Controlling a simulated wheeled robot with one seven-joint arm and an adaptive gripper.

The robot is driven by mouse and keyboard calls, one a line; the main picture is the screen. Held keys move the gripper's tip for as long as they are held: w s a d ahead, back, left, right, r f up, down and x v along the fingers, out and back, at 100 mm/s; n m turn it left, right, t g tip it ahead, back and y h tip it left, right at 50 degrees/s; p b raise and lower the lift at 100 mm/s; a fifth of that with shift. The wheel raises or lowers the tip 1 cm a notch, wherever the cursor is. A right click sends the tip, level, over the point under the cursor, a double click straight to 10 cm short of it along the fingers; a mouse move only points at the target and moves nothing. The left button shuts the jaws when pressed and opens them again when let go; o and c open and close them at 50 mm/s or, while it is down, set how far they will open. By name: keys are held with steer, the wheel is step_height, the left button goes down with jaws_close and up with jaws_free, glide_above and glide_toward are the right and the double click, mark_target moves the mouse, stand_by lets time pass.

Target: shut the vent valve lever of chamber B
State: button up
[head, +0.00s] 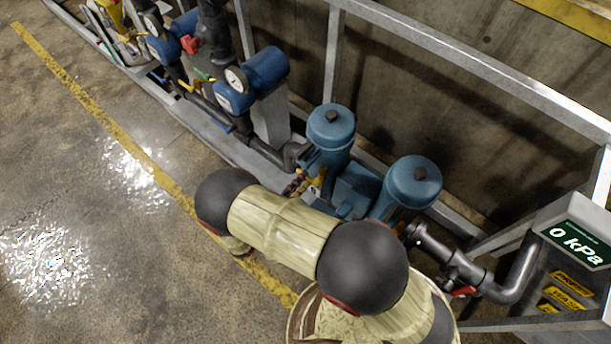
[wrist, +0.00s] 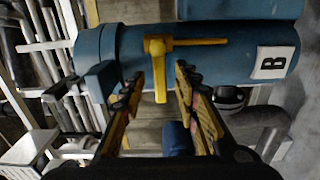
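In the wrist view, chamber B is a blue cylinder (wrist: 222,62) lying across the picture, with a white label marked B (wrist: 273,62) at its right end. A yellow vent valve lever (wrist: 160,84) sits on its side. One yellow bar runs right along the cylinder, and a shorter arm points down in the picture, between my fingers. My gripper (wrist: 160,73) is open, its fingers on either side of that arm with gaps visible. Contact cannot be seen. In the head view my arm hides the gripper; two blue upright chambers stand behind it, with no readable label.
In the head view a screen (head: 575,243) reads 0 kPa at the right. A pipe with a red handle (head: 463,291) runs beside it. A metal rail (head: 440,45) passes behind the chambers. Blue gauge units (head: 258,76) stand farther left. Open floor (head: 90,200) lies at the left.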

steer(key=v, duration=0.9)
steer(key=shift+s+a, duration=0.15)
